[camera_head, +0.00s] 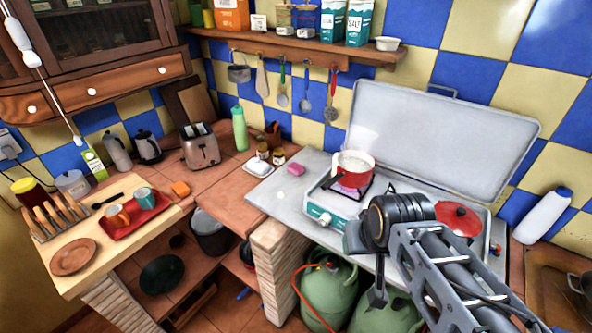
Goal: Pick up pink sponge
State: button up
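The small pink sponge (296,169) lies on the left part of the grey metal cooktop surface (283,197). It is left of the burner with the red pot, and nothing touches it. My gripper (366,265) hangs at the front of the stove, to the right of the sponge and lower in the picture. It is apart from the sponge. My wrist partly hides the gripper, and its dark fingers are too unclear to tell their opening. I see nothing held in it.
A red pot (353,168) sits over a lit burner, right of the sponge. A red lid (458,219) lies behind my arm. A white plate (259,168) and small jars (278,156) stand left of the sponge. Green gas cylinders (325,290) stand below.

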aim_at(295, 168)
jog(key=u, duration=0.35)
jog(key=k, duration=0.45)
jog(key=u, duration=0.95)
jog(key=k, duration=0.85)
jog(key=u, duration=0.75)
jog(key=i, duration=1.65)
jog(key=z, duration=0.8)
jog(key=i, duration=1.05)
jog(key=z, duration=1.65)
jog(key=i, duration=0.6)
jog(key=z, duration=0.55)
